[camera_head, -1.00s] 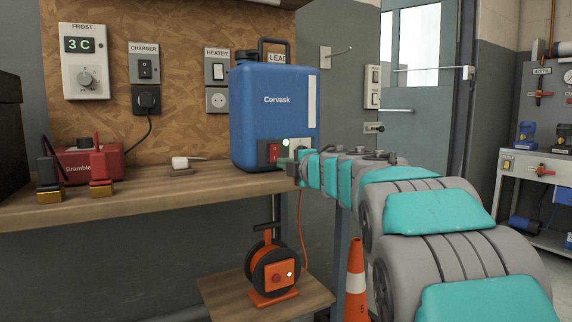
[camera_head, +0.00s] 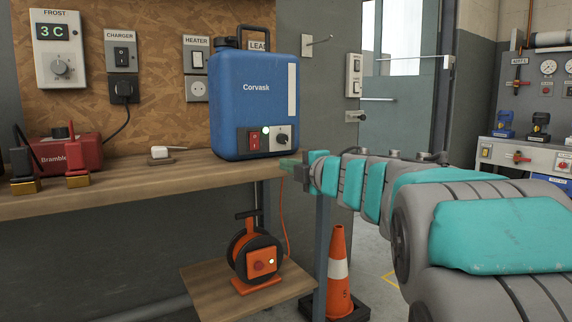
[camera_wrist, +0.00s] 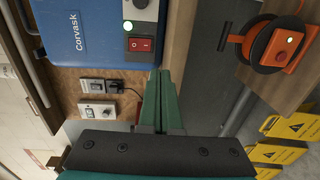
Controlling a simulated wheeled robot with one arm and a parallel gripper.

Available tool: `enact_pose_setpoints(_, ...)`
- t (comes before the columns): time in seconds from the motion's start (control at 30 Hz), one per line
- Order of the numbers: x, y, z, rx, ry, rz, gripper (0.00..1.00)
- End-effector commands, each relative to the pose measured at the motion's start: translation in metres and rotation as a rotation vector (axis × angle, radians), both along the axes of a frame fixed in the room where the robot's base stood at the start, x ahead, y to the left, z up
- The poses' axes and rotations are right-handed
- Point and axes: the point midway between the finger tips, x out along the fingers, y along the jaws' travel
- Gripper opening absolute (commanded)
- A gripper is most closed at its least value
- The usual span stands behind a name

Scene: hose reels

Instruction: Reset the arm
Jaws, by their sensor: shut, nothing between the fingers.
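My gripper (camera_head: 288,163) is shut and empty in the head view, at the end of my teal and grey arm, just right of and below the blue Corvask unit (camera_head: 252,105). In the wrist view, the green fingers of my gripper (camera_wrist: 158,75) lie together with nothing between them. The blue unit also shows there at upper left (camera_wrist: 75,32), with its red switch, a knob and a lit green lamp. The fingers appear apart from the unit.
The wooden bench (camera_head: 130,187) carries the red Bramble charger (camera_head: 70,150). An orange reel (camera_head: 256,254) stands on a low shelf (camera_head: 205,280). A traffic cone (camera_head: 338,270) stands beneath my arm. Wall switches and sockets line the board behind the bench.

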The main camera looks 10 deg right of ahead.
Motion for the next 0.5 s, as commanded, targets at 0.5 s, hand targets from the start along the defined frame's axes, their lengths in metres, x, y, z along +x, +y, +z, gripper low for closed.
enact_pose_setpoints(0.5, -0.014, -0.069, 0.004, 0.285, 0.054, -0.372, 0.0)
